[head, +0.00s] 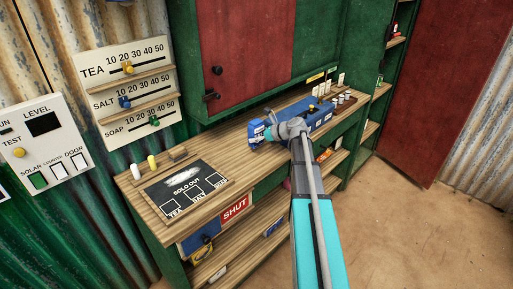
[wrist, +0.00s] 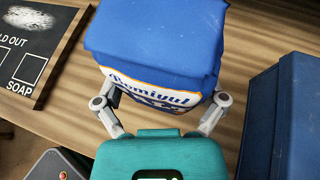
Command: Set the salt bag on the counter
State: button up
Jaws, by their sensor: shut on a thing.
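The salt bag is a blue packet (head: 257,132) with a white and orange label; in the wrist view the blue packet (wrist: 155,50) fills the top middle. My gripper (head: 270,134) is shut on it, with one finger on each side of the packet in the wrist view (wrist: 160,105). The packet is upright at the wooden counter (head: 220,150), between the slate board and the blue box. I cannot tell whether its base touches the counter. Its lower part is partly hidden by my gripper.
The black slate board (head: 187,188) lies to the left, reading SOLD OUT. A blue box (head: 320,118) stands close on the right, with small weights (head: 343,99) beyond it. A red shutter (head: 245,50) rises behind the counter. Chalks (head: 152,162) lie at the left end.

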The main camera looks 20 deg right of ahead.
aim_at(260, 142)
dwell(0.4)
jog(key=shift+w+a+f+b, duration=0.2)
jog(key=shift+a+f+b, duration=0.25)
jog(key=shift+f+b, duration=1.55)
jog(key=shift+f, duration=0.05)
jog(key=o, duration=1)
jog(key=shift+s+d+r+p, duration=0.35)
jog(key=shift+s+r+p, duration=0.05)
jog(key=shift+s, duration=0.05)
jog(key=p+v, duration=0.4)
jog(key=v, duration=0.5)
jog(key=shift+s+d+r, duration=0.1)
jog(key=shift+s+d, duration=0.15)
jog(key=shift+s, duration=0.05)
jog(key=shift+s+d+r, duration=0.15)
jog(key=shift+s+d, duration=0.2)
jog(key=shift+s, duration=0.05)
